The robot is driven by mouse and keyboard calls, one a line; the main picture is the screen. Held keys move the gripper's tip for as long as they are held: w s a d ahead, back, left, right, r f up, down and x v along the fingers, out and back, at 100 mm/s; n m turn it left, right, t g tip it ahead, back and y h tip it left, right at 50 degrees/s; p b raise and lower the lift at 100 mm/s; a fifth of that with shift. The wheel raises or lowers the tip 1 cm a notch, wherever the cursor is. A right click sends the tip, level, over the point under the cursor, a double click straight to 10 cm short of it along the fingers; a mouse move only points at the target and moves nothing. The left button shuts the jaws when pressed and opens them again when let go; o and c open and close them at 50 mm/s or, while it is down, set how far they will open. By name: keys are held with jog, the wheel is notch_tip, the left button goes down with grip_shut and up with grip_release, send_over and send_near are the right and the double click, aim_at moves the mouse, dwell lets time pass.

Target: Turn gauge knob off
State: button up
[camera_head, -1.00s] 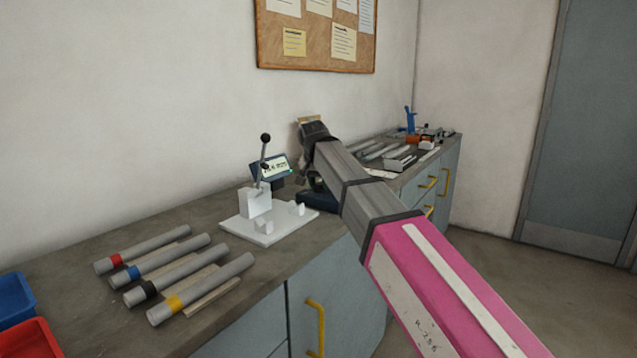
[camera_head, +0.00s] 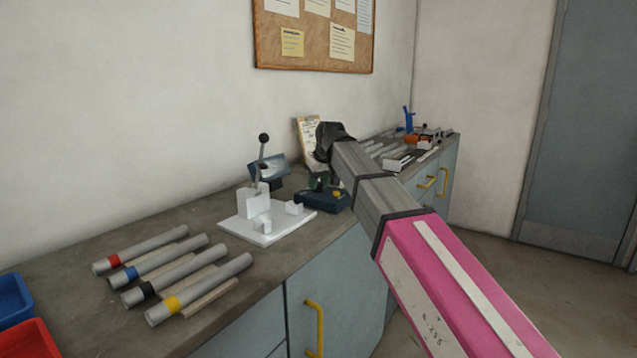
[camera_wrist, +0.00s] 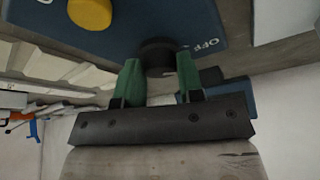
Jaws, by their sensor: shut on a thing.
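The gauge's dark blue box (camera_head: 322,201) stands on the workbench, right of the white jig. In the wrist view its blue face (camera_wrist: 135,38) carries a black knob (camera_wrist: 158,54), a yellow button (camera_wrist: 90,13) and the word OFF to the right of the knob. My gripper (camera_wrist: 160,75) has its green fingers on both sides of the knob, shut on it. In the head view my gripper (camera_head: 319,183) is over the box, and my arm hides part of it. A tilted display (camera_head: 268,170) behind the jig looks blank.
The white jig (camera_head: 270,222) with its upright black-knobbed lever stands close left of the box. Several banded tubes (camera_head: 190,275) lie at the front left, by a blue and a red bin (camera_head: 30,340). A clipboard (camera_head: 308,135) stands behind my gripper.

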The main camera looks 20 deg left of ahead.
jog(key=shift+n, duration=0.3)
dwell(0.4)
jog(key=o, duration=0.9)
jog(key=v, duration=1)
jog(key=shift+d+r, duration=0.2)
jog(key=shift+r, duration=0.15)
